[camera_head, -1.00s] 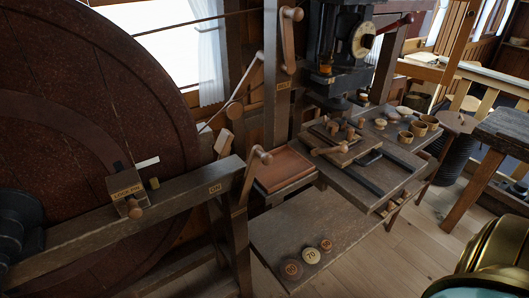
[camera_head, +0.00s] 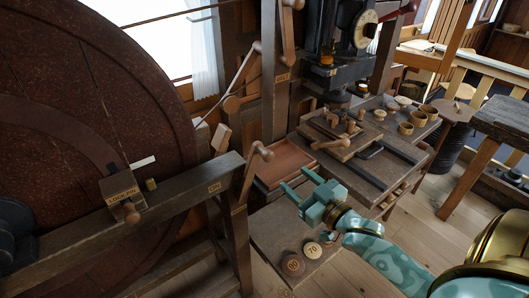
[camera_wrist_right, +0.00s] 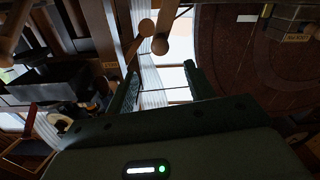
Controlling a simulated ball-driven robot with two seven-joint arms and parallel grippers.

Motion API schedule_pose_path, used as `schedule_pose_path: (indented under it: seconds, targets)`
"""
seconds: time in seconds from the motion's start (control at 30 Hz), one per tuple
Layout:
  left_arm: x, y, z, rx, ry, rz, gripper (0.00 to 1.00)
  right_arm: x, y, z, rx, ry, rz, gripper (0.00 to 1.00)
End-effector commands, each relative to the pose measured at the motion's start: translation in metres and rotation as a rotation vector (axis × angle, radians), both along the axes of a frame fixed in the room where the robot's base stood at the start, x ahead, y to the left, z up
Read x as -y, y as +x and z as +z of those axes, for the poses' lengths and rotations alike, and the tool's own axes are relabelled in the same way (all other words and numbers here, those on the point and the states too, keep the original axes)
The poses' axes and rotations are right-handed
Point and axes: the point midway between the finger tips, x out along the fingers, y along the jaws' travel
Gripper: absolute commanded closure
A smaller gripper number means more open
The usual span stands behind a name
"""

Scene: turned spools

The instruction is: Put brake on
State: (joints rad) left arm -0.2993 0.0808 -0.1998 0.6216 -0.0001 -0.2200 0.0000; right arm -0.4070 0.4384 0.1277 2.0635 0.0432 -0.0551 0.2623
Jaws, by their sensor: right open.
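Beside the large dark red wheel (camera_head: 100,95), a slim wooden lever (camera_head: 245,72) slants up from a round pivot. A pale wooden block (camera_head: 221,138) sits below it near the wheel's rim. A second lever with a wooden knob (camera_head: 263,152) stands at the beam end, beside a plate (camera_head: 214,187) marked ON. No label shows which lever is the brake. My right gripper (camera_head: 295,180) is open and empty, below and right of the knobbed lever, apart from it. In the right wrist view the fingers (camera_wrist_right: 162,85) are spread, with wooden knobs (camera_wrist_right: 160,44) beyond them. My left gripper is out of view.
A lock pin box (camera_head: 121,191) sits on the beam before the wheel. A crank handle (camera_head: 287,45) hangs on the post. A work table (camera_head: 375,190) with cups and a press stands behind my right arm.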

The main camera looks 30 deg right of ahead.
Motion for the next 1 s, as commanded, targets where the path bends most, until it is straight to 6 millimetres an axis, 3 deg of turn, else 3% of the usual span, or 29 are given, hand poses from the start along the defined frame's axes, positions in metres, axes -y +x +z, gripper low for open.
schedule_pose_path:
  seconds: [0.3,0.5,0.7,1.0]
  targets:
    - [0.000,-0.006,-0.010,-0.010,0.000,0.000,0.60,-0.006,0.080,-0.001,0.002,-0.004,-0.001,0.47]
    - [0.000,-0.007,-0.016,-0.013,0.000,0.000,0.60,-0.009,0.122,-0.001,-0.001,-0.004,-0.001,0.47]
    - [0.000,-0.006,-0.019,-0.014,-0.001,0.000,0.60,-0.011,0.143,-0.001,-0.003,-0.003,-0.002,0.47]
    - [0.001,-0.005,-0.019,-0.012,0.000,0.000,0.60,-0.011,0.146,-0.001,-0.003,-0.003,-0.002,0.47]
